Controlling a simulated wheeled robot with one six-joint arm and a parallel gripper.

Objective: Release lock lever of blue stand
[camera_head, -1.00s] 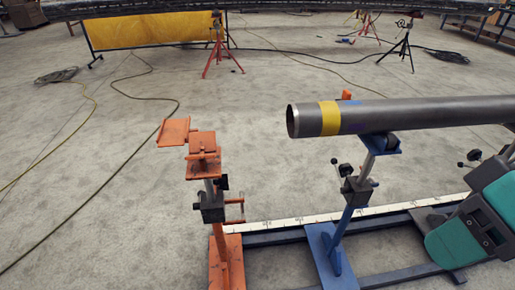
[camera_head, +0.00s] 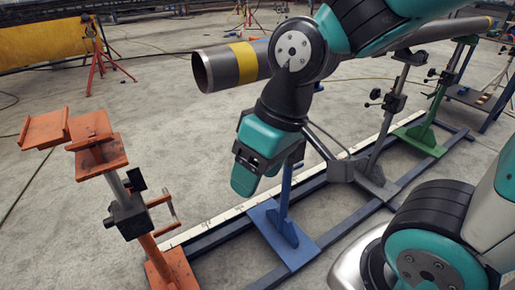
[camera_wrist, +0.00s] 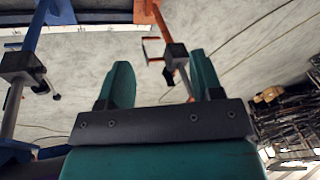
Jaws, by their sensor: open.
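The blue stand is partly hidden by my arm in the head view; its base plate (camera_head: 285,238) and lower post show. In the wrist view its dark clamp block (camera_wrist: 22,66) is at the far left, with a small dark lever knob (camera_wrist: 41,87) beside it. In the head view the lever is hidden behind my gripper and wrist. My gripper (camera_head: 246,178) points down in front of the blue stand, left of its post. In the wrist view my gripper (camera_wrist: 162,85) has two green fingers apart with nothing between them; the blue clamp lies outside them, left.
A grey pipe (camera_head: 219,69) with a yellow band runs above the stands, behind my arm. An orange stand (camera_head: 127,213) is left, also in the wrist view (camera_wrist: 175,52). A grey stand (camera_head: 391,104) and a green stand (camera_head: 425,136) are right along the rail. Floor between orange and blue is clear.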

